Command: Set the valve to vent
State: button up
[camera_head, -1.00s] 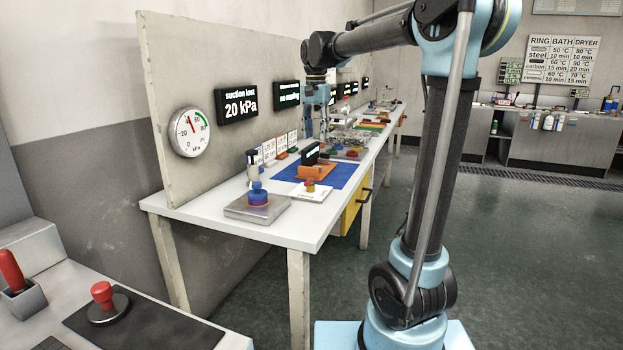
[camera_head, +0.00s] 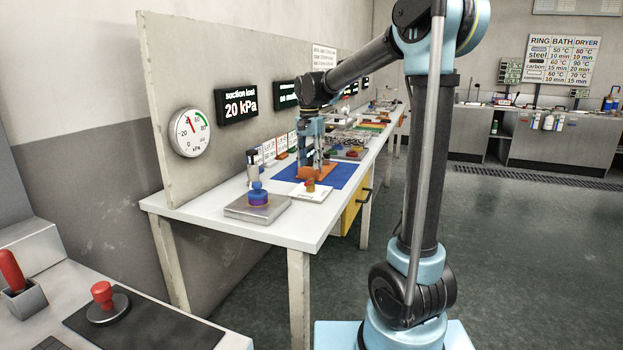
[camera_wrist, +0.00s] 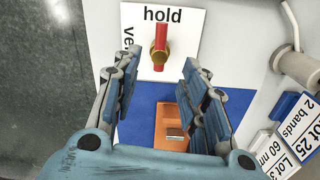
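The valve (camera_wrist: 160,50) has a red bar handle on a brass body and sits on a white card (camera_wrist: 183,22). The handle lies along the line toward the word "hold". The "vent" label at the card's left is partly cut off by my finger. In the head view the valve (camera_head: 310,185) stands on its card near the table's front edge. My gripper (camera_wrist: 160,62) is open, with its fingertips apart on the near side of the valve and nothing between them. In the head view my gripper (camera_head: 311,168) is over the blue mat, just behind the valve.
An orange holder (camera_wrist: 165,135) lies on the blue mat (camera_wrist: 140,110) below my fingers. A blue knob-like part (camera_head: 258,193) stands on a grey plate (camera_head: 238,212). A gauge (camera_head: 190,132) and a display (camera_head: 237,104) reading "suction lost 20 kPa" hang on the panel.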

aim_at(311, 179)
jog(key=shift+f, duration=3.05)
jog(key=shift+c, duration=0.4)
grip_shut()
jog(key=shift+d, duration=0.25)
jog(key=shift+a, duration=0.1)
